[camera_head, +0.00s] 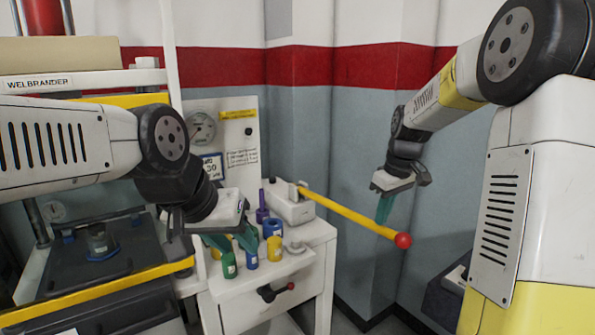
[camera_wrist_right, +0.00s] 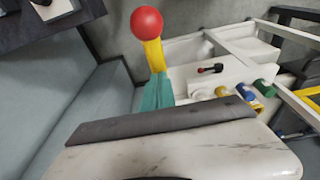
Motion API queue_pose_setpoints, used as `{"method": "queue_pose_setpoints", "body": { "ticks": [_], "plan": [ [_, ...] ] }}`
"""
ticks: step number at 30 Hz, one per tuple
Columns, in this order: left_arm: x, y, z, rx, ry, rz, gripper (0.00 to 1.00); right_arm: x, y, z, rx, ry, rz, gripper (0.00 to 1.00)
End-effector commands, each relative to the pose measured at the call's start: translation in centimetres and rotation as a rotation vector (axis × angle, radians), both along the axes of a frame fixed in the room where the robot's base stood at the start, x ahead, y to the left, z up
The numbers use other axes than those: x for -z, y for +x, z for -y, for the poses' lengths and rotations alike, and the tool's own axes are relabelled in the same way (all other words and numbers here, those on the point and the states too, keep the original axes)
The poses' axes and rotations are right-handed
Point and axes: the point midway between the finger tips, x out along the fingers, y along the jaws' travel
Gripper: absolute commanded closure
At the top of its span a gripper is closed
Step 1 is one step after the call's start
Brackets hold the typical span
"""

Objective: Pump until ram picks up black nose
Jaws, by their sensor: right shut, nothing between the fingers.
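The pump lever (camera_head: 345,212) is a yellow bar with a red ball (camera_head: 403,240) at its end. It slopes down to the right from a white pump block (camera_head: 290,205). My right gripper (camera_head: 384,209) has its teal fingers together, beside the lever near the ball. In the right wrist view the fingers (camera_wrist_right: 157,93) are closed by the lever (camera_wrist_right: 155,56), holding nothing. A dark cylindrical piece (camera_head: 98,241), perhaps the black nose, stands on the press's dark plate (camera_head: 70,275). The ram is not clearly visible. My left gripper (camera_head: 232,241) is open, its teal fingers apart above the bench.
Several coloured cylinders, including a blue one (camera_head: 274,248) and a green one (camera_head: 229,265), stand on the white bench (camera_head: 315,233). A gauge (camera_head: 201,128) is on the back panel. A yellow bar (camera_head: 95,292) crosses the press front. The wall stands close behind the lever.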

Motion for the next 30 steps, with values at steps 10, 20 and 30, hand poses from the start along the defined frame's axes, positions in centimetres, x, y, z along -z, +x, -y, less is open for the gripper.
{"method": "queue_pose_setpoints", "body": {
  "ticks": [10,20,30],
  "plan": [
    [0.0,0.0,0.0,0.0,0.0,0.0,0.64,1.1,0.0,0.0,0.0,0.0,-0.001,1.0],
    [0.0,0.0,0.0,0.0,0.0,0.0,0.64,2.1,-0.1,0.0,0.0,0.0,-0.003,1.0],
    [0.0,0.0,0.0,0.0,0.0,0.0,0.64,3.1,-0.1,0.1,0.0,0.0,-0.002,1.0]
  ]
}}
